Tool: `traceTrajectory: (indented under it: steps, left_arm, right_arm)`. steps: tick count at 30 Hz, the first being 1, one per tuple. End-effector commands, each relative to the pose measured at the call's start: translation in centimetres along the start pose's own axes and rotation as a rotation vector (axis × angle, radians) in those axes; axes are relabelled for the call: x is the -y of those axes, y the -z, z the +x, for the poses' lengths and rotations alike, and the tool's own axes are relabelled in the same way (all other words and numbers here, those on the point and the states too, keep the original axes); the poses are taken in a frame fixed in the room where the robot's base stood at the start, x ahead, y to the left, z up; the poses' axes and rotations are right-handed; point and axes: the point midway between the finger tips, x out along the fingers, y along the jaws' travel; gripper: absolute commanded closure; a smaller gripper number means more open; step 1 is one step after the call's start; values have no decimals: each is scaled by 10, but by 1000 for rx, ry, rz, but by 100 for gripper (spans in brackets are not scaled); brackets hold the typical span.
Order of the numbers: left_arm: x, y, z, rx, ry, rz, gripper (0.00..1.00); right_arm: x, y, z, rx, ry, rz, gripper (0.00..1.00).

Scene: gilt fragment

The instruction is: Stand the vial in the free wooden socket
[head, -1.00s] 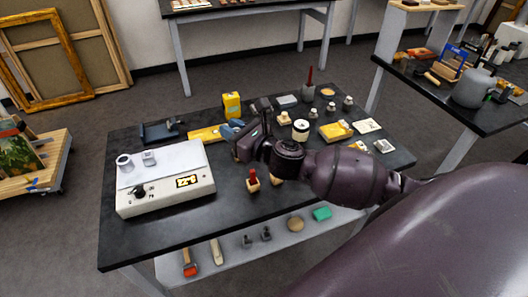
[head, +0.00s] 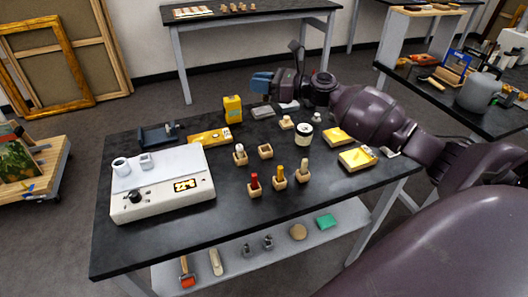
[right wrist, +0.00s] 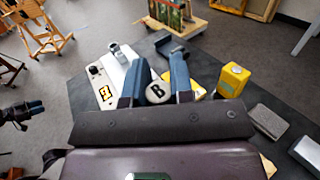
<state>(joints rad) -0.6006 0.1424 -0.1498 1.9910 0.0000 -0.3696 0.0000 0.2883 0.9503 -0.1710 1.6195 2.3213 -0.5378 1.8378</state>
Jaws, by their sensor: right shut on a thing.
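My right gripper (head: 262,84) is raised over the back edge of the dark table. In the right wrist view its blue fingers (right wrist: 158,85) are shut on the vial, whose round end marked B (right wrist: 158,93) shows between them. The head view does not show the vial clearly. A wooden socket (head: 265,152) looks empty, mid-table. Around it, wooden sockets hold a pale-topped piece (head: 240,156), a red one (head: 254,184), a yellow one (head: 279,178) and a tan one (head: 303,172). A dark shape, probably my left gripper (right wrist: 18,112), shows at the left edge of the wrist view.
A white device with a lit display (head: 162,190) fills the table's left end. A yellow canister (head: 232,108) stands at the back; a white jar (head: 304,133) and yellow boxes (head: 357,159) lie right of the sockets.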

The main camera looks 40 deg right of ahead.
Motion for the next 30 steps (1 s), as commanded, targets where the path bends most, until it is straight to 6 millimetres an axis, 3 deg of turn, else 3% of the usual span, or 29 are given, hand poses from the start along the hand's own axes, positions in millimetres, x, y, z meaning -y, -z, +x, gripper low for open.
traceTrajectory:
  steps: [18,30]
  left_arm:
    - [-3,-28,10,25,-3,1,57]
    - [-4,-38,13,36,-4,1,57]
  right_arm:
    - [0,129,0,-2,1,7,100]
    - [0,168,0,-1,0,5,100]
